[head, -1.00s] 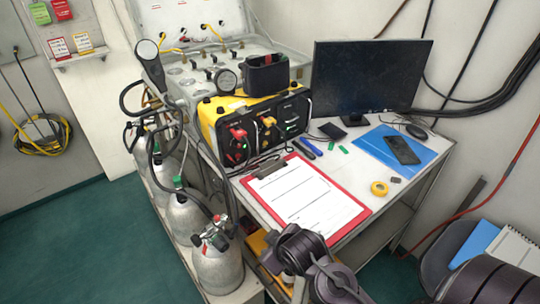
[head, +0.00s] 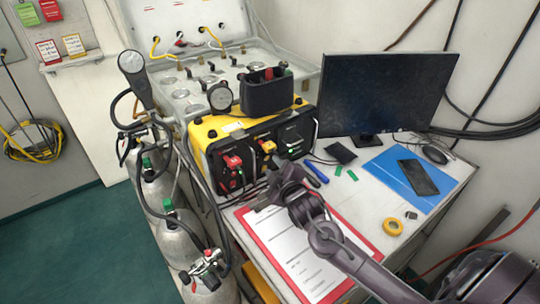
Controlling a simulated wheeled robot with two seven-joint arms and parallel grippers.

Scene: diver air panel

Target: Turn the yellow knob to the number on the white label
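The yellow knob (head: 267,147) is on the black front of a yellow-cased panel box (head: 205,131), between a red knob (head: 232,162) and a section with a small green light. A small white patch (head: 233,127) lies on the yellow top edge; it may be the white label, and no number on it is readable. My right gripper (head: 279,178) is just in front of the box, below and slightly right of the yellow knob, over the clipboard's top end. It appears apart from the knob. Its fingers are dark and too small to tell open from shut. My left gripper is out of view.
A red clipboard (head: 262,239) lies under my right arm. A black bin (head: 274,94) and gauge (head: 220,97) stand on the box. A monitor (head: 385,95), blue folder (head: 387,169) and yellow tape roll (head: 393,227) are right. Gas cylinders (head: 155,190) stand left.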

